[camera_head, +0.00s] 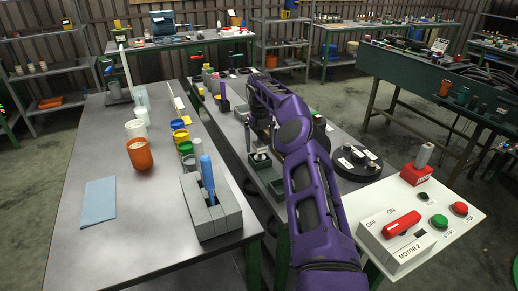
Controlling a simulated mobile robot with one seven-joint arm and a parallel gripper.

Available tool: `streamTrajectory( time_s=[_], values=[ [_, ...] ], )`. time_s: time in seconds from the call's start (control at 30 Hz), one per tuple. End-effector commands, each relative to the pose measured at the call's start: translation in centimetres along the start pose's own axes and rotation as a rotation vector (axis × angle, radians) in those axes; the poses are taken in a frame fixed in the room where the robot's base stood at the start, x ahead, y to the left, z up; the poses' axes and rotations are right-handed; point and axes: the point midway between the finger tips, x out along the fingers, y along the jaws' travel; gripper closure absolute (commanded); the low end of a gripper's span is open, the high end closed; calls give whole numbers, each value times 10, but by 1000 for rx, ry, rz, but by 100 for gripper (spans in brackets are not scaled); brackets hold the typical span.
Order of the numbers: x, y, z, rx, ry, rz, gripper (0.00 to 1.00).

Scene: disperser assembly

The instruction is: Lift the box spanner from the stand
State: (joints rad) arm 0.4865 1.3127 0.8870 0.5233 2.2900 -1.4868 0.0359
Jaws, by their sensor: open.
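A blue-handled tool (208,177) stands upright in a grey slotted block (222,215) at the front of the left table. A thin grey upright rod (248,137) stands by a small dark green tray (272,181) on the middle table. I cannot tell for certain which of these is the box spanner and its stand. My purple arm reaches over the middle table. My gripper (259,140) is small and dark at its far end, close to the rod and apart from the blue-handled tool. It is open, and the arm partly hides it.
An orange cup (140,154), white cups and coloured pots stand on the left table, with a blue cloth (99,201). Round black plates (356,162) lie right of my arm. A white control panel (419,222) with a red switch is at front right.

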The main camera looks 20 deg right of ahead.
Motion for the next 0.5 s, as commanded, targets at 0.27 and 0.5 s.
streamTrajectory(
  time_s=[0.27, 0.5],
  values=[
    [0, 0, 0, 0, 0, 0, 52],
    [0, 0, 0, 0, 0, 0, 95]
  ],
)
